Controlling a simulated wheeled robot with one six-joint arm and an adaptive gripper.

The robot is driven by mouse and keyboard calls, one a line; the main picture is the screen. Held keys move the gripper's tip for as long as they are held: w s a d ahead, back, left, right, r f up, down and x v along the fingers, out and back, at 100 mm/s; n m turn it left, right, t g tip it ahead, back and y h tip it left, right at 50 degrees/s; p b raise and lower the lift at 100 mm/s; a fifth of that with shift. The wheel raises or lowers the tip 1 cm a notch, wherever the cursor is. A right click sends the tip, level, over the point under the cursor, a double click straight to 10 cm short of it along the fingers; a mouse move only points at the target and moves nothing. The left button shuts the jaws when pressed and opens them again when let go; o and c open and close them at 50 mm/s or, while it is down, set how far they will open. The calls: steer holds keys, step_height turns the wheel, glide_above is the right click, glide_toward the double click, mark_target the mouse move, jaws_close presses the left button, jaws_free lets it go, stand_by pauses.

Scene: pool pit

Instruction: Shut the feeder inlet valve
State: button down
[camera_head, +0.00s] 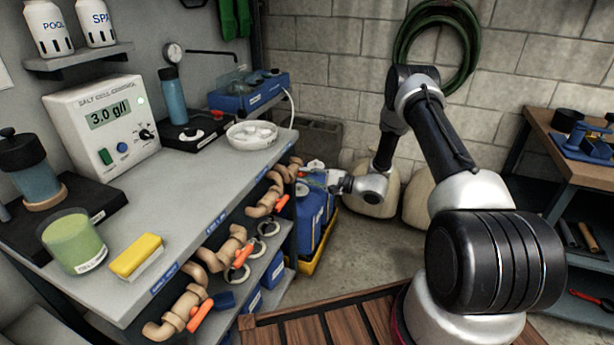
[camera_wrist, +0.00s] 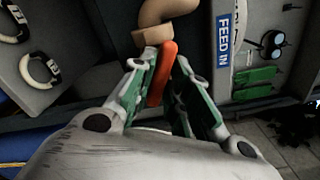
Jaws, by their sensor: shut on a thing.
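The feeder inlet valve shows in the wrist view as an orange lever (camera_wrist: 161,76) below a tan pipe fitting (camera_wrist: 153,36), beside a blue "FEED IN" label (camera_wrist: 223,40). The lever stands nearly upright in that picture, leaning slightly right at its top. My gripper (camera_wrist: 164,82) has its green-padded fingers on both sides of the lever and is shut on it. In the head view my gripper (camera_head: 317,180) is at the far end of the bench's pipe row, by the last tan fitting (camera_head: 287,170). The lever it holds cannot be made out there.
Other tan valves with orange levers (camera_head: 200,316) line the bench front. Blue jugs (camera_head: 313,215) stand in a yellow tray (camera_head: 317,250) under my gripper. The grey bench (camera_head: 200,205) carries a salt cell controller (camera_head: 108,122). Bare floor (camera_head: 352,248) lies right of the jugs.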

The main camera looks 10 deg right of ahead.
steer(key=m, duration=0.6)
steer(key=shift+f, duration=0.1)
steer(key=m, duration=0.6)
steer(key=shift+s, duration=0.1)
stand_by(0.5)
steer(key=c, duration=1.4)
jaws_free()
steer(key=shift+c, duration=0.2)
steer(key=shift+d, duration=0.2)
steer(key=v, duration=1.1)
steer(key=shift+s+d, duration=0.25)
